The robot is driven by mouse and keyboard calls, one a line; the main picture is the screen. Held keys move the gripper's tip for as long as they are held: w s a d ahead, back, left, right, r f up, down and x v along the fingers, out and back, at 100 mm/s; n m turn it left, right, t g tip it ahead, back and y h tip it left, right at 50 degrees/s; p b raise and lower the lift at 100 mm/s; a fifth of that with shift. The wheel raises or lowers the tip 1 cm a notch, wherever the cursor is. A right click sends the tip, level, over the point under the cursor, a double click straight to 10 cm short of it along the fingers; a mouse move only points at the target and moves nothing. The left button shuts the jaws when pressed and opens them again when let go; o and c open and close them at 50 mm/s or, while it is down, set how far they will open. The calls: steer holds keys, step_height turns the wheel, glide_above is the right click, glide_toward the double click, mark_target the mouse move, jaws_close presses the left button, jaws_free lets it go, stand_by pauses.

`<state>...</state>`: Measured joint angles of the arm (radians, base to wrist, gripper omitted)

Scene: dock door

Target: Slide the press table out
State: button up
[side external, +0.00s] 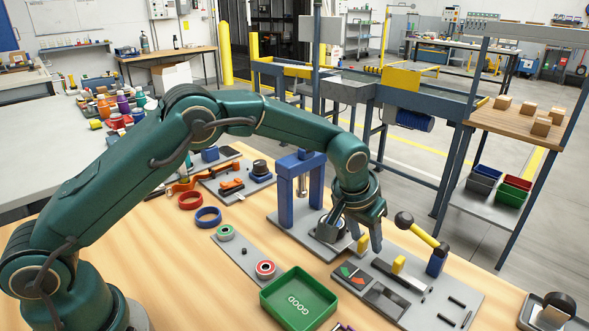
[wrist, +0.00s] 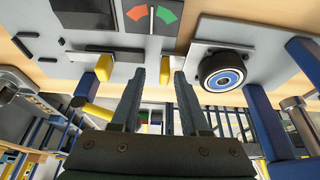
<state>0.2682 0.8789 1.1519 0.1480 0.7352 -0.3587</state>
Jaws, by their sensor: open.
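The press (side external: 297,185) is a blue frame on a grey base plate; its blue posts (wrist: 268,125) also show in the wrist view. The press table (wrist: 202,58) is a light grey plate bearing a round black part with a blue ring (wrist: 222,72). In the side view my gripper (side external: 355,238) partly hides that table. My gripper (wrist: 160,80) is open, fingers pointing down in front of the press, beside the table. A small yellow block (wrist: 155,115) shows between the fingers; I cannot tell whether it belongs to the table. No contact is visible.
A second yellow block (side external: 398,265) stands on the grey fixture plate, beside a red-green gauge (side external: 352,273). A green GOOD bin (side external: 298,300) stands in front.

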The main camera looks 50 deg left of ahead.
steer(key=shift+v, duration=2.55)
steer(key=s+a+r+n+t, duration=0.1)
steer(key=s+a+r, duration=0.35)
steer(key=r, duration=0.25)
steer(key=s+a+r+t, duration=0.25)
steer(key=s+r, duration=0.25)
steer(key=r, duration=0.3)
steer(key=s+a+f+g, duration=0.1)
steer(key=s+f, duration=0.2)
steer(key=s, duration=0.5)
steer(key=s+a+f+m+g, duration=0.1)
steer(key=s+f, duration=0.3)
steer(key=s, duration=0.3)
steer(key=shift+s+a+f, duration=0.25)
steer(key=shift+s+a, duration=0.05)
steer(key=shift+s, duration=0.05)
